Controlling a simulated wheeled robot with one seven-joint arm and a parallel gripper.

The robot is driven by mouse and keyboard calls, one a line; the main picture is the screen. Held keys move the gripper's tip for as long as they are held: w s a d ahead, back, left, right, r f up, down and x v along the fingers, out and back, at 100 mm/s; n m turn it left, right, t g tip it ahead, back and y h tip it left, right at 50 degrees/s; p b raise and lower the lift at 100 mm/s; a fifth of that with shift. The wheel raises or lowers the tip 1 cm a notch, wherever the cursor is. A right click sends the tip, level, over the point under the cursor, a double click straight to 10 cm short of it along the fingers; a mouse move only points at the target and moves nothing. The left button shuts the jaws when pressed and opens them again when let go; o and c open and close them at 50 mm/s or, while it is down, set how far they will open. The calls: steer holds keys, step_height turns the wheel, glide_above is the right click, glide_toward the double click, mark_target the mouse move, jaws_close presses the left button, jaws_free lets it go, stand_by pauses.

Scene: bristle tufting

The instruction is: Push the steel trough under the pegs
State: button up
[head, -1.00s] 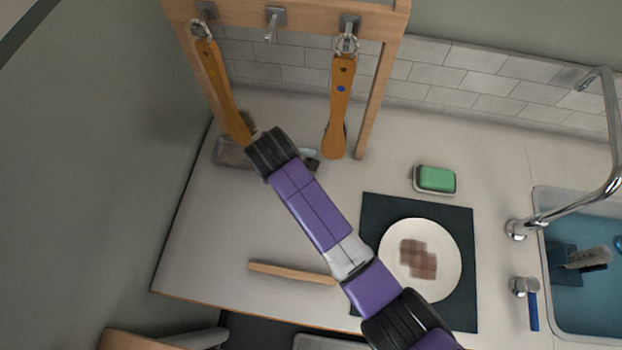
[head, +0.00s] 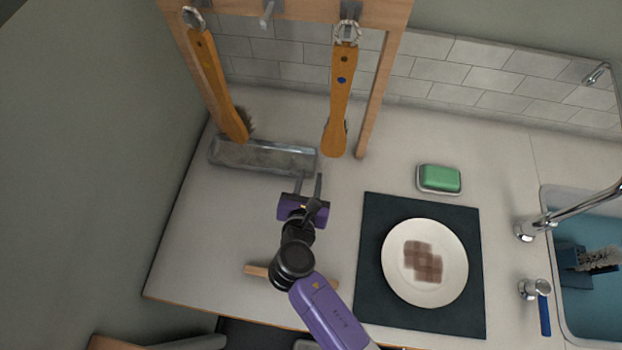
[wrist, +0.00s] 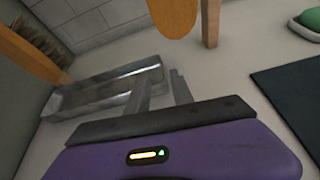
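The steel trough (head: 262,156) is a long shallow grey metal tray on the counter. It lies below the left part of the wooden peg rack. In the wrist view the trough (wrist: 90,95) lies just beyond my fingers. The pegs are on the rack's top bar; the middle peg (head: 267,12) is bare. A wooden brush (head: 212,75) hangs from the left peg and another brush (head: 341,95) from the right peg. My gripper (head: 308,184) is open and empty, its two fingers apart, close in front of the trough's right end. Whether a finger touches it I cannot tell.
A wooden stick (head: 258,271) lies near the counter's front edge, partly behind my arm. A dark mat (head: 372,285) with a white plate (head: 440,290), a green sponge (head: 440,178) and the sink are to the right.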

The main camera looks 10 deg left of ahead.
steer(key=shift+d+n, duration=0.2)
steer(key=shift+n, duration=0.2)
steer(key=shift+b+x, duration=0.3)
steer(key=shift+x, duration=3.6)
steer(key=shift+w+r, duration=0.1)
steer(key=shift+r, duration=0.05)
jaws_close()
